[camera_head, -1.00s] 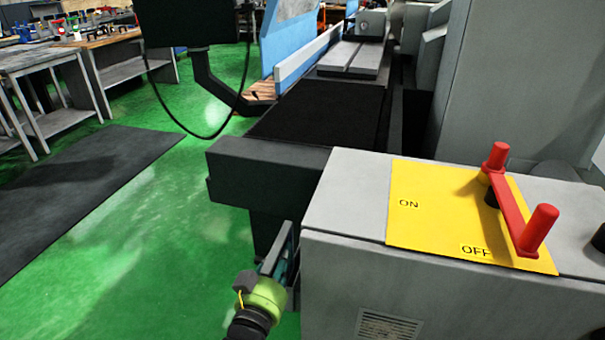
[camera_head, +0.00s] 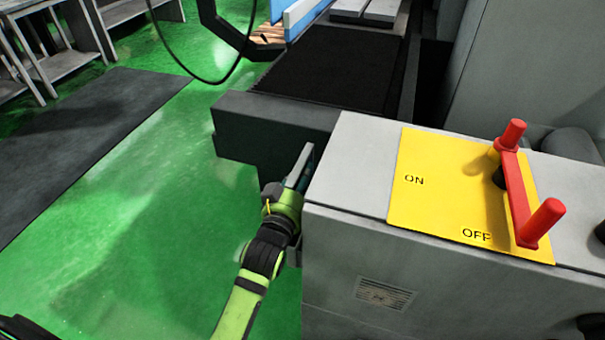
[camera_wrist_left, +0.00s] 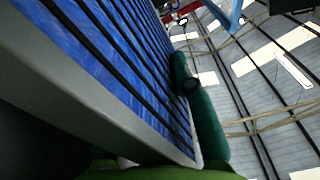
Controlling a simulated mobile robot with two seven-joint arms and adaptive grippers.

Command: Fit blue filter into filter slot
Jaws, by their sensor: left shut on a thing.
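The blue filter shows in the left wrist view as blue pleats with dark lines inside a grey frame (camera_wrist_left: 95,108), filling the left half. In the head view only its thin grey edge (camera_head: 301,166) shows, tilted, close against the left side of the grey cabinet (camera_head: 345,190). My left gripper (camera_head: 287,190) is shut on the filter's edge. One green finger (camera_wrist_left: 208,125) lies along the frame in the wrist view. The filter slot is not visible; the cabinet's left face is hidden from the head view. I cannot tell whether the filter touches the cabinet.
A yellow ON/OFF plate (camera_head: 430,200) with a red lever (camera_head: 519,195) is on the cabinet top. A dark machine bed end (camera_head: 265,135) stands just beyond the filter. The green floor (camera_head: 150,230) at the left is clear, with a dark mat (camera_head: 85,135).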

